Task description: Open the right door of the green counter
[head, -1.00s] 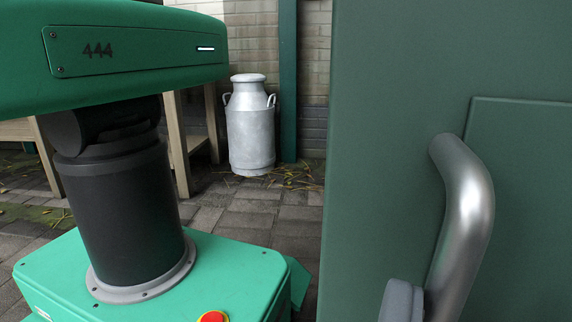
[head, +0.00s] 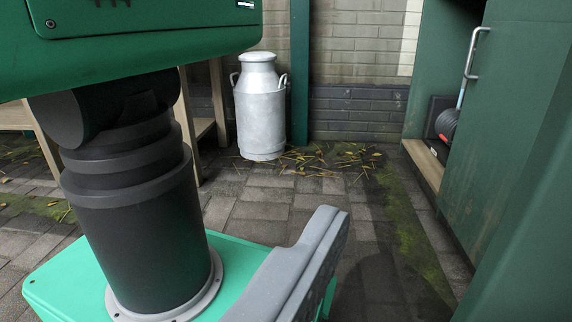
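The green counter (head: 432,75) stands at the right of the head view. A green door (head: 510,120) with a metal bar handle (head: 470,52) stands beside an opening into it. A second dark green panel (head: 540,235) fills the near right corner, cut off by the frame. I cannot tell which panel is the right door. A grey finger of my gripper (head: 305,262) shows at the bottom centre, apart from the handle. Only this finger shows, so its opening cannot be judged, and nothing is seen held.
Inside the opening are a wooden floor board (head: 424,164) and a black ribbed object (head: 446,125). A metal milk churn (head: 260,110) stands at the back before a brick wall (head: 360,70). Paving (head: 340,210) between churn and counter is clear except for leaves and moss.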

